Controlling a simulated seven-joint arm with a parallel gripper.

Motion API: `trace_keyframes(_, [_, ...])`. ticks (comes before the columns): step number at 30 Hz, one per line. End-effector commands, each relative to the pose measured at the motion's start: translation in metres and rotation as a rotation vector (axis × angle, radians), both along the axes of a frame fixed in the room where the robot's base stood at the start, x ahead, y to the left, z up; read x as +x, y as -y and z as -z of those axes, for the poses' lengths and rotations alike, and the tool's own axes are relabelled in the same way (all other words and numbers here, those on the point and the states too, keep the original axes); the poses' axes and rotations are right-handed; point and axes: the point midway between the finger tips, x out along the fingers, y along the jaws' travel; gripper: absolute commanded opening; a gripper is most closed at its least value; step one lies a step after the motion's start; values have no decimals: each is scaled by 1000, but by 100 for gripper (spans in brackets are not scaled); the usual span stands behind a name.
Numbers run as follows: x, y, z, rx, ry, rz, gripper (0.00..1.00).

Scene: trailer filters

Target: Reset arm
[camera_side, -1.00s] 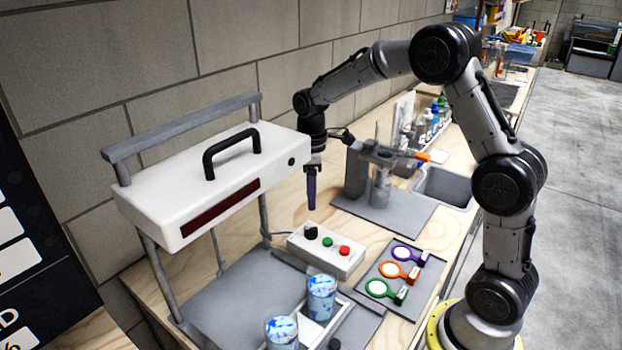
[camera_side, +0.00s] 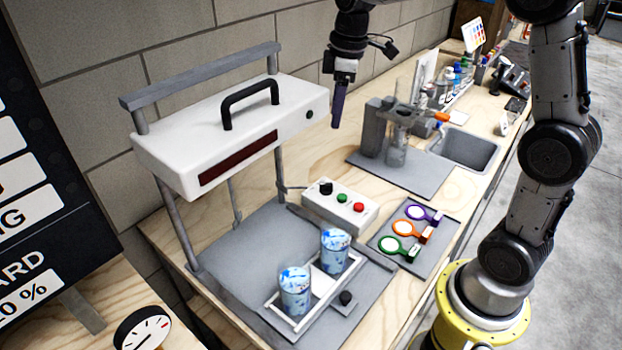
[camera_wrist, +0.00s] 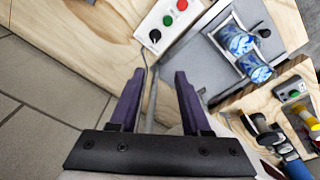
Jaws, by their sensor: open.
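My gripper (camera_side: 338,105) hangs in the air above the bench, to the right of the white lamp housing and above the control box. It points down with nothing in it. In the wrist view, my gripper (camera_wrist: 155,85) shows two dark purple fingers standing apart, with empty space between them. The control box (camera_side: 340,207) has a black knob, a green button and a red button, and it also shows in the wrist view (camera_wrist: 168,22). No object touches the fingers.
The white lamp housing (camera_side: 210,135) stands on posts over a grey base. Two blue-and-white cups (camera_side: 334,252) sit in a tray there. Three coloured ring filters (camera_side: 407,228) lie on a grey plate. A grey fixture (camera_side: 380,130) and a sink (camera_side: 467,148) are behind.

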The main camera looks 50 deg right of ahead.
Motion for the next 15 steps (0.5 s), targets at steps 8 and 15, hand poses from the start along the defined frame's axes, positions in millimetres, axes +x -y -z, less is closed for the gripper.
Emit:
trace_keyframes(8, [-97, -38, -40, 19, 148, 238, 48])
trace_keyframes(15, [-182, -59, -29, 81, 279, 460, 48])
